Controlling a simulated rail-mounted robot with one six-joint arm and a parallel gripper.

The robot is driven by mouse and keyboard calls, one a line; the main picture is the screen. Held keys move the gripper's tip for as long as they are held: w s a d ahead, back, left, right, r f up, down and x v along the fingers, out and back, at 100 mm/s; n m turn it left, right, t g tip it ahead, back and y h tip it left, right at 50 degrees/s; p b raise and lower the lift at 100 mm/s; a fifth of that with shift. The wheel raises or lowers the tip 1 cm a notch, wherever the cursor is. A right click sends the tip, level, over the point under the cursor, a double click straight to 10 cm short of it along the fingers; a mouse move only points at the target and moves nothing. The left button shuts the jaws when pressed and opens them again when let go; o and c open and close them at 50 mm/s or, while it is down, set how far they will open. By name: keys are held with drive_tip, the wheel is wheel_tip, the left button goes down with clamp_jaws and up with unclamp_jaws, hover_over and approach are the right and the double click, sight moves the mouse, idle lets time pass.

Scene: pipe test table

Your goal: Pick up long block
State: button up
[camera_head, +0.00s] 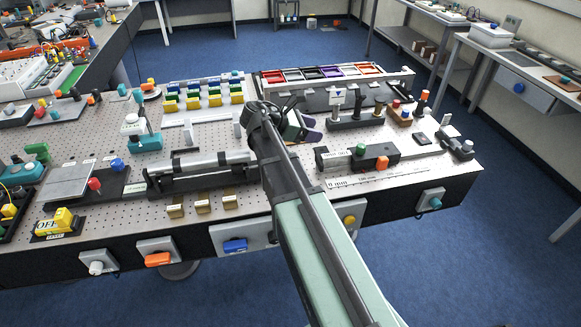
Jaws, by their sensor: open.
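A long grey bar (212,160) lies on a black holder to the left of my arm. Rows of small coloured blocks (193,104) stand at the back left. My arm hides part of the table's middle and front edge.
Coloured bins (330,73) line the back. A holder with upright pieces (355,122) stands right of my gripper, and a black box with green and orange knobs (357,158) sits in front of it. Brass blocks (202,205) sit near the front.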

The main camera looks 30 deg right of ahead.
drive_tip(key=b, duration=0.9)
approach(334, 155)
drive_tip(key=x, duration=0.2)
drive_tip(key=shift+s+d+f, duration=0.15)
drive_tip(key=shift+d, duration=0.1)
drive_tip(key=shift+d+f, duration=0.1)
drive_tip(key=shift+d, duration=0.35)
drive_tip(key=b+x, duration=0.2)
drive_tip(key=x, duration=0.3)
drive_tip(key=shift+s+d+f, duration=0.1)
drive_tip(key=shift+d+f, duration=0.1)
drive_tip(key=shift+d, duration=0.05)
drive_tip(key=shift+d+r, duration=0.1)
clamp_jaws()
